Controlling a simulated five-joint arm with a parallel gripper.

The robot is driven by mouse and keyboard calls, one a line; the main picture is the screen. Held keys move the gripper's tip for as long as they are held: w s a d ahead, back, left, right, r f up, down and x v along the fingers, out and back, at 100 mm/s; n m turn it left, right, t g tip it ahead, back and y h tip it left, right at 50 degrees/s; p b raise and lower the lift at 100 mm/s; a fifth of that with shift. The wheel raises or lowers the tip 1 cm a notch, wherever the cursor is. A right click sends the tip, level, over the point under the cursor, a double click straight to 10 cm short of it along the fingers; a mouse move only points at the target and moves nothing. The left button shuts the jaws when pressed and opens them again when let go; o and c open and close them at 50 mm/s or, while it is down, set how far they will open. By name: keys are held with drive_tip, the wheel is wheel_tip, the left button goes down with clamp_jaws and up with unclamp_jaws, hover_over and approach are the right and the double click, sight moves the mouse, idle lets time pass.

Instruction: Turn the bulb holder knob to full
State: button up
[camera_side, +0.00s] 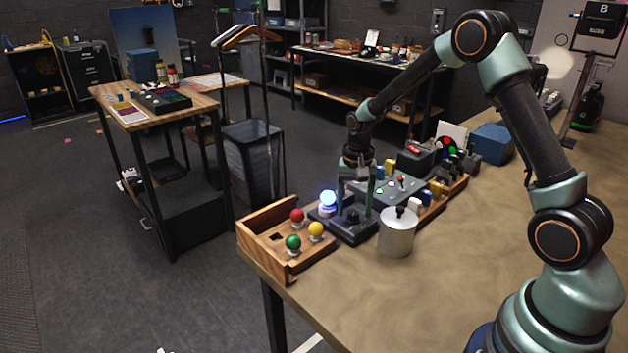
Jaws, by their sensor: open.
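The bulb holder (352,232) is a dark block near the table's left edge. A glowing blue-white bulb (328,199) stands at its left side. My gripper (355,207) points straight down over the holder, with its two fingers apart, one on each side of the holder's middle. The knob is small and largely hidden by the fingers. I cannot tell its setting or whether the fingers touch it.
A wooden tray (262,262) with red (297,215), yellow (316,230) and green (293,242) bulbs stands left. A silver cylinder (397,235) with a black top stands close in front right. A green-topped panel (388,190) and small blocks lie behind. The table's right front is clear.

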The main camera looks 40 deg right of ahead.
sight(354, 213)
wheel_tip(354, 213, up, 12)
idle(0.4)
drive_tip(key=shift+f, duration=0.15)
drive_tip(key=s+a+r+n+t, duration=0.2)
drive_tip(key=s+a+r+n, duration=0.2)
drive_tip(key=s, duration=0.3)
drive_tip(key=s+a+r+n+t, duration=0.3)
drive_tip(key=s+a+r+n, duration=0.1)
drive_tip(key=s, duration=0.4)
drive_tip(key=shift+s+a+r+n+t, duration=0.3)
drive_tip(key=shift+a+n, duration=0.2)
drive_tip(key=shift+n, duration=0.3)
